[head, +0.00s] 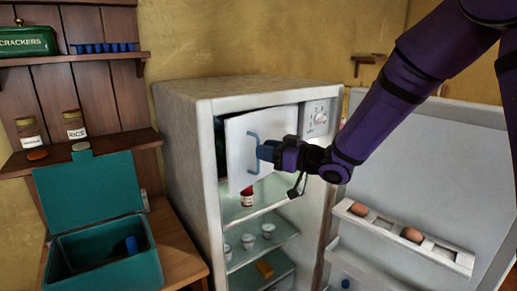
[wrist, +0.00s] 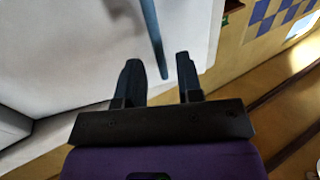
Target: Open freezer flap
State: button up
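The white freezer flap (head: 238,150) is inside the upper part of the open fridge (head: 187,145). It stands ajar, with a dark gap along its left edge. Its blue bar handle (head: 252,172) is on the front face, and the handle also shows in the wrist view (wrist: 151,35). My gripper (head: 262,151) is at the handle in the head view and hides part of it. In the wrist view my gripper (wrist: 159,62) has its two dark fingers apart, with the handle's end in the gap between them. I cannot tell whether a finger touches the handle.
The fridge door (head: 425,165) stands wide open at right, with eggs (head: 411,234) in its shelf. Glass shelves below the flap hold a red-capped jar (head: 247,197) and small cups (head: 268,230). A teal box (head: 110,268) with its lid raised sits on the counter at left.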

jog(key=shift+x, duration=1.5)
grip_shut()
